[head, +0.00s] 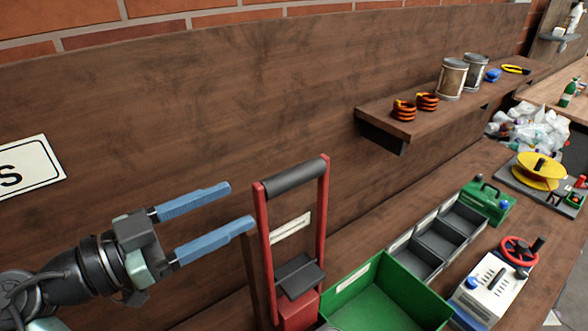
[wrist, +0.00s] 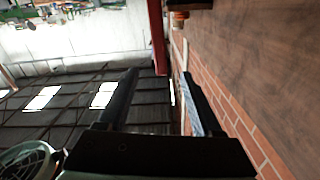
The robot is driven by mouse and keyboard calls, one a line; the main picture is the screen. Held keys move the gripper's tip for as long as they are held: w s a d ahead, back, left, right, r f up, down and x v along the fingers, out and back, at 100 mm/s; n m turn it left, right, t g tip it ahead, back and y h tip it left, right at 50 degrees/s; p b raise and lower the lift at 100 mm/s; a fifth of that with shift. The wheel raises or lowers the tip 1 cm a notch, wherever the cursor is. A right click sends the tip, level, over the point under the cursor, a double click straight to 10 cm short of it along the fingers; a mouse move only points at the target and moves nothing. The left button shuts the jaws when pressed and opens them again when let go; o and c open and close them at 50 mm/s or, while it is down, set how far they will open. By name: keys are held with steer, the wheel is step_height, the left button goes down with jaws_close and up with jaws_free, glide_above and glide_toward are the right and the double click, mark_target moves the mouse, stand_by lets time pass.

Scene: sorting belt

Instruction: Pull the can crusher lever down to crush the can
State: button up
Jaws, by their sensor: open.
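The can crusher stands at the lower middle of the head view, with a red body (head: 298,312) and a black block (head: 299,276) above it. Its red U-shaped lever stands upright, topped by a black grip (head: 294,178). My gripper (head: 237,206) is open and empty, with two blue fingers pointing right towards the lever. The lower fingertip appears close to the lever's left bar; I cannot tell whether they touch. In the wrist view a red bar (wrist: 157,38), likely the lever, shows beyond the open gripper (wrist: 160,73). I cannot see a can in the crusher.
A green bin (head: 345,283) stands right of the crusher, with a grey divided tray (head: 400,243) behind it. A white machine (head: 487,293) with a red wheel is further right. A wall shelf (head: 425,115) holds cans and orange coils. A wooden wall panel stands behind.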

mark_target(290, 179)
steer(key=p+x, duration=0.4)
steer(key=x, duration=0.6)
steer(key=shift+r, duration=0.15)
steer(key=shift+w+d+f+p, duration=0.2)
steer(key=shift+w+d+p, duration=0.15)
steer(key=shift+d+p, duration=0.05)
jaws_close()
stand_by(0.6)
